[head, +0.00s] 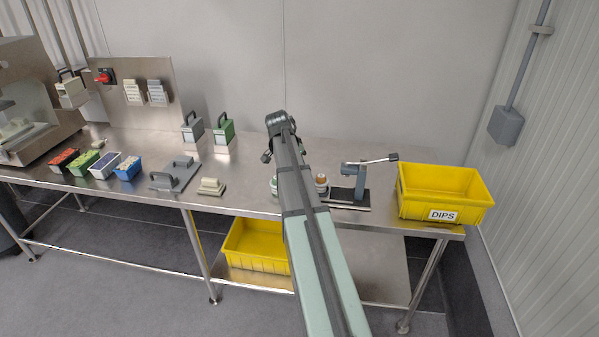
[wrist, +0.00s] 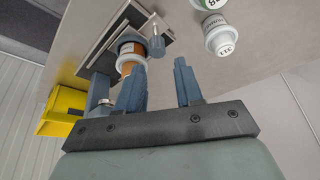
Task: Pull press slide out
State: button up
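The press (head: 360,185) stands near the right end of the steel bench, blue-grey with a lever arm reaching right and a dark flat base. In the wrist view its flat slide plate (wrist: 108,42) shows at upper left, with a grey knob (wrist: 156,45) on a stem at its near end. An orange-and-white jar (wrist: 131,62) sits by the knob. My gripper (wrist: 159,66) is open and empty, its two blue-grey fingers apart below the knob, which appears just beyond the left finger.
A yellow bin marked DIPS (head: 443,215) stands right of the press. Small coloured trays (head: 103,165), a grey handled plate (head: 175,176) and handled blocks (head: 223,130) stand further left.

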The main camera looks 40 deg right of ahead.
jog(key=v, duration=0.7)
jog(key=shift+r, duration=0.15)
